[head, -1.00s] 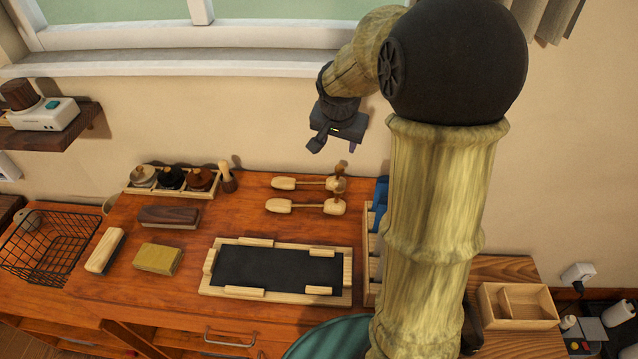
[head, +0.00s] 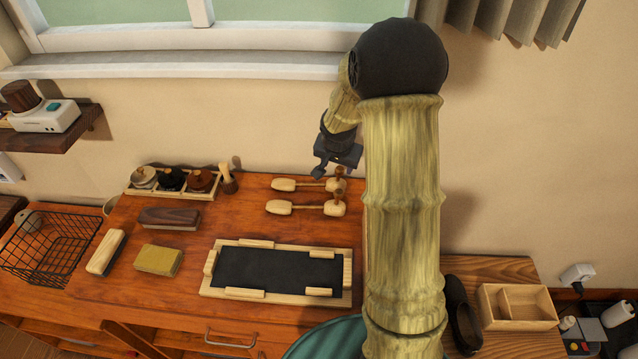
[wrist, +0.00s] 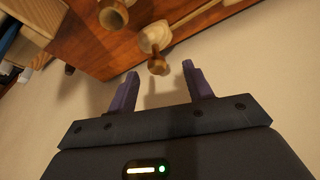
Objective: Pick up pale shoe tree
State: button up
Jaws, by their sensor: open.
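Two pale wooden shoe trees lie side by side at the back right of the desk, a rear one (head: 287,184) and a front one (head: 279,207). Both have darker knobs at their right ends. I cannot tell which one the task calls pale. My gripper (head: 319,173) is open and empty, above and just behind the rear shoe tree's right end. In the wrist view, the rear shoe tree (wrist: 153,37) has its knob just beyond the space between my fingertips (wrist: 161,72), apart from them. The front one (wrist: 113,15) is partly cut off at the top edge.
A black mat in a wooden frame (head: 347,275) lies in front of the shoe trees. A tray of jars (head: 131,190) and a small upright brush (head: 228,180) stand to the left. The wall and window sill (head: 180,67) are close behind my gripper.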

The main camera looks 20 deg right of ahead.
aim_at(340, 169)
jog(key=shift+w+d+f, duration=0.15)
jog(key=shift+d+f, duration=0.05)
jog(key=shift+f, duration=0.3)
jog(key=p+x, duration=0.1)
jog(key=x, duration=0.3)
jog(key=shift+d, duration=0.2)
grip_shut()
